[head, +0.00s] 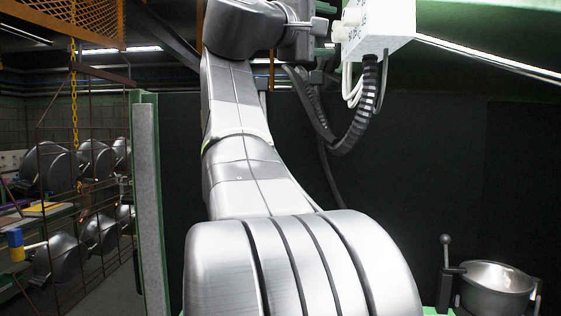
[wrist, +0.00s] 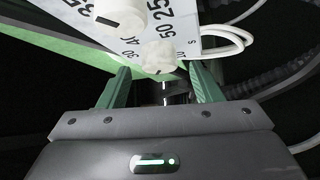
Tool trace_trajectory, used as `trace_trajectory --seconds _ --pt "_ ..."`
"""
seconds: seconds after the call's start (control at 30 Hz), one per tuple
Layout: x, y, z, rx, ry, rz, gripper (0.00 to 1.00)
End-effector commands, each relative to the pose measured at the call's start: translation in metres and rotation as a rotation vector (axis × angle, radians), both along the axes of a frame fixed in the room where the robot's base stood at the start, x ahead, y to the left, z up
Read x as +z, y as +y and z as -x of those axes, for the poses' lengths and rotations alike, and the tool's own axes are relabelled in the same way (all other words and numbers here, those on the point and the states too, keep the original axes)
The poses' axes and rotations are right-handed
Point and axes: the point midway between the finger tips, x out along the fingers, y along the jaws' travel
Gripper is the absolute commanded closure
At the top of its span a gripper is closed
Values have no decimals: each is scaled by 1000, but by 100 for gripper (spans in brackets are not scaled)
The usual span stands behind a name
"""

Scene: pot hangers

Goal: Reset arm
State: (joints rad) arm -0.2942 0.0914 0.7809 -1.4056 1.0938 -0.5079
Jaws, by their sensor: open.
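My gripper (wrist: 160,78) is open, with its two green fingers apart and nothing seen between them. In the head view my arm rises through the middle, and my gripper (head: 325,27) is at the top, close to a white control box (head: 388,28). The box carries white dials (wrist: 159,56) and printed numbers, which show large just beyond the fingers in the wrist view. I cannot tell whether a finger touches a dial.
A metal pot (head: 495,290) sits at the lower right beside a lever with a ball knob (head: 446,240). A wire rack with several pots (head: 97,158) stands at the left, behind a green and grey post (head: 147,200). A corrugated hose (head: 360,115) hangs below the box.

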Motion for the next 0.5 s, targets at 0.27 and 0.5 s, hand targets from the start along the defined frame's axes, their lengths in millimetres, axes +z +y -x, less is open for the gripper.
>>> trace_trajectory --seconds 0.27,0.5 --pt "3 -10 -9 0 -1 -1 41" --pt "2 -10 -9 0 -1 -1 41"
